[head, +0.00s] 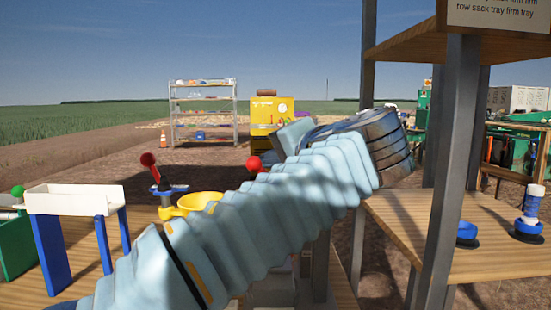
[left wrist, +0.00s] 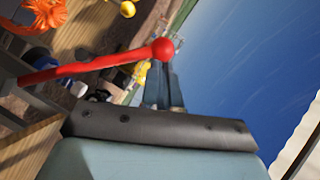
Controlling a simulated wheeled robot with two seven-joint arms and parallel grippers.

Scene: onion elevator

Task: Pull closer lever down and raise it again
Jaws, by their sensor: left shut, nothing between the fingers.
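In the head view one red-knobbed lever (head: 150,168) rises from a blue mount at the left. A second red knob (head: 253,163) shows just above my left arm's pale blue sleeve, with its lower part hidden. My left gripper (left wrist: 162,84) is shut and empty in the left wrist view. A red lever (left wrist: 95,66) with a round knob reaches across just past its fingertips; I cannot tell if they touch. In the head view the pale hand of my left gripper (head: 290,137) shows beyond the sleeve, and its fingers are hidden. My right gripper is not in view.
A yellow bowl (head: 199,201) sits by the left lever. A white tray on blue legs (head: 75,198) stands at far left. A grey post (head: 449,170) and wooden shelf (head: 490,232) stand at right. An orange object (left wrist: 42,14) is at the wrist view's top left.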

